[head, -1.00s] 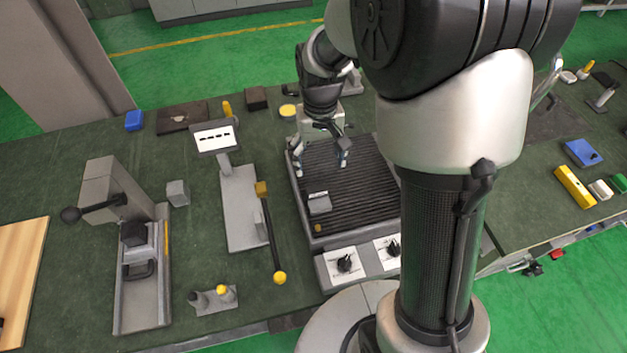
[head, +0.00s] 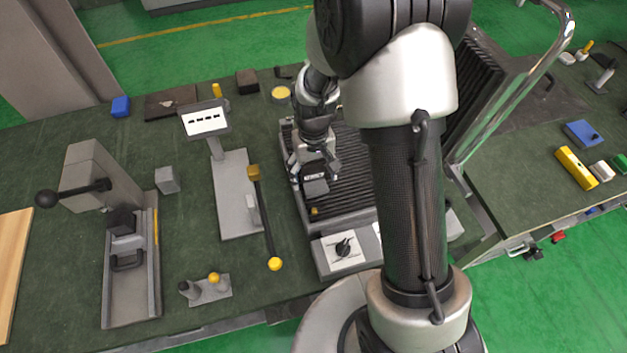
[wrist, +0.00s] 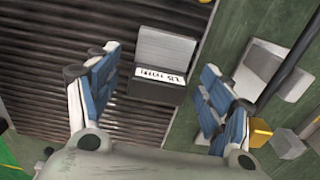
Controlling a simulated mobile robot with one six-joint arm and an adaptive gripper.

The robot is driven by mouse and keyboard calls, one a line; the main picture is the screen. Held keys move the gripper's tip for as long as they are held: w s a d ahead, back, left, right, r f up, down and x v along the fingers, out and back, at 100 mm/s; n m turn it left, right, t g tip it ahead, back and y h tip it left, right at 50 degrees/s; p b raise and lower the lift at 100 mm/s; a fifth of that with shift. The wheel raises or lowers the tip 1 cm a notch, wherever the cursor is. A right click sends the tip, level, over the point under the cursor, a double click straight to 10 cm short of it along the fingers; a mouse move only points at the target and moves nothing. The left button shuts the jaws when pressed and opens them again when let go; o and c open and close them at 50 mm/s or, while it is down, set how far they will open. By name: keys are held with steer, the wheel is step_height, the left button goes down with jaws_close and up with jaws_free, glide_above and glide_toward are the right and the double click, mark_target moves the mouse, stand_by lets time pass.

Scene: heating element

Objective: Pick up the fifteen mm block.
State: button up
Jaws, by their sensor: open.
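A grey block (head: 315,187) with a white label on its dark front sits on the ribbed heating plate (head: 352,194), near its left side. In the wrist view the same block (wrist: 165,60) shows its label, but the print is too small to read surely. It is the likely fifteen mm block. My gripper (head: 314,171) is just above and behind the block. In the wrist view my gripper (wrist: 160,72) is open, with its blue-padded fingers on either side of the block in the picture. I see no contact; the gap in height is hard to judge.
A lever with a yellow knob (head: 275,264) and a display stand (head: 205,118) stand left of the plate. Knob panels (head: 343,249) line its front edge. A press (head: 132,258) and a plain grey block (head: 167,180) are farther left. An upright ribbed lid (head: 478,85) rises at right.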

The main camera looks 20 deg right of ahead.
steer(key=shift+f, duration=0.15)
steer(key=shift+c, duration=0.2)
steer(key=c, duration=1.4)
